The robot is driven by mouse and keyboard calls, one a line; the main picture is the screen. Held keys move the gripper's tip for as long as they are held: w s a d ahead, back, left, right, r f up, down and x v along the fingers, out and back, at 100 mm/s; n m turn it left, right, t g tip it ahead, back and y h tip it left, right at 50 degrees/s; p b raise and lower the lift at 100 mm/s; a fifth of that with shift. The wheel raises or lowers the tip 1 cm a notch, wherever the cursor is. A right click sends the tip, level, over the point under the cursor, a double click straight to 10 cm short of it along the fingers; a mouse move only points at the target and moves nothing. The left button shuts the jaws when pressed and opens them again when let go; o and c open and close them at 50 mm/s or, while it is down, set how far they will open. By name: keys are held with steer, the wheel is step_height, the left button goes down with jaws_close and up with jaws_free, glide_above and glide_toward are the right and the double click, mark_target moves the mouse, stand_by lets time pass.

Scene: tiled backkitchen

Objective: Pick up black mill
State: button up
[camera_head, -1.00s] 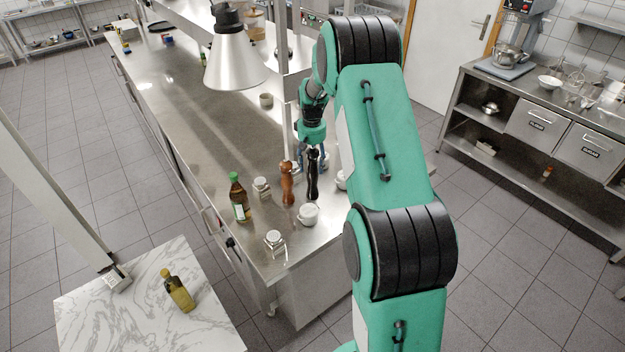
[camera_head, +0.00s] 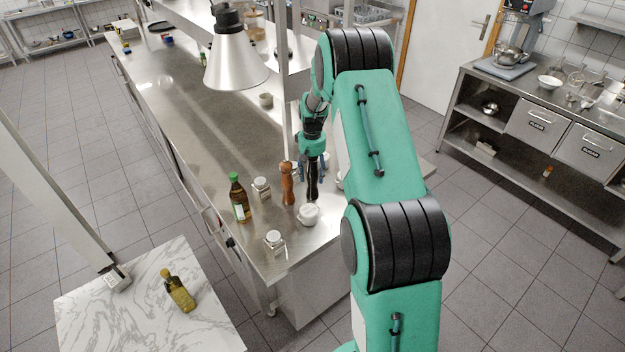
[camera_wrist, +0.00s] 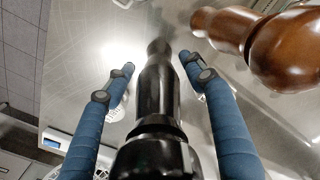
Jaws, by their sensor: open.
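The black mill (camera_head: 312,186) stands upright on the steel counter (camera_head: 215,125), near its front right end. In the wrist view the black mill (camera_wrist: 158,100) lies between the two blue fingers of my gripper (camera_wrist: 157,75), with a visible gap on each side. My gripper (camera_head: 312,170) is open around the upper part of the mill in the head view. The fingers do not appear to touch it. The mill's far end is partly out of sight in the wrist view.
A brown wooden mill (camera_head: 287,184) stands close to the left of the black mill, and shows at the upper right of the wrist view (camera_wrist: 235,30). A white pot (camera_head: 309,215), glass jars (camera_head: 274,241) and a green-capped bottle (camera_head: 239,200) stand nearby. A lamp (camera_head: 235,60) hangs above the counter.

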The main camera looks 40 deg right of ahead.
stand_by(0.3)
jaws_close()
steer(key=shift+r, duration=0.15)
step_height(320, 180, up, 10)
steer(key=shift+f, duration=0.1)
stand_by(0.6)
stand_by(0.5)
